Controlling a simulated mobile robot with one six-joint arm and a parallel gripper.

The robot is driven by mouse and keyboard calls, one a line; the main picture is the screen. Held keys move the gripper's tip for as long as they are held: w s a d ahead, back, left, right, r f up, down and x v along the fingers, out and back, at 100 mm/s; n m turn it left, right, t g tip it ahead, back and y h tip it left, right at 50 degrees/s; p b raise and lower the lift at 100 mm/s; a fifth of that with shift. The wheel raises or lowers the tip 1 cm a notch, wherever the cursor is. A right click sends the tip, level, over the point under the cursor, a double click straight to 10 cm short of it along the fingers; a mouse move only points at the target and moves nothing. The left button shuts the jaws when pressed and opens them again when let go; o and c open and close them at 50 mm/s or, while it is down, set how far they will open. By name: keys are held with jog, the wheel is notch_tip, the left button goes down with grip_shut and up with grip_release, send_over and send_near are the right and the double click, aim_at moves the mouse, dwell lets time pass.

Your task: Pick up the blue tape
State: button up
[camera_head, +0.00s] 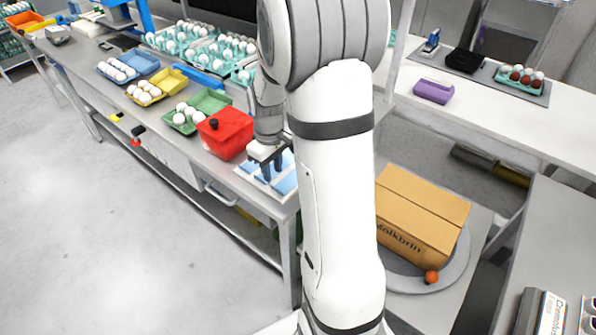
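My gripper (273,168) points down over the near right end of the long grey table, just right of a red box. Its two dark fingers look apart, and I see nothing held between them. Below and around it, flat blue pieces (286,184) lie on a white sheet; the gripper and arm partly cover them. I cannot tell whether any of these is the blue tape, or whether a finger touches them. A small blue object (430,46), possibly a tape dispenser, stands on the far right table. Another long blue object (192,75) lies before the egg trays.
The red box (226,133) stands close left of my gripper. Green (209,101), yellow (172,79) and blue (142,62) egg cartons lie farther left. The left floor is clear.

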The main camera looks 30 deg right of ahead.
aim_at(274, 190)
jog(key=f, duration=0.5)
jog(key=shift+s+a+f+p, duration=0.1)
jog(key=shift+s+p, duration=0.15)
jog(key=shift+p, duration=0.1)
jog(key=shift+c, duration=0.3)
grip_shut()
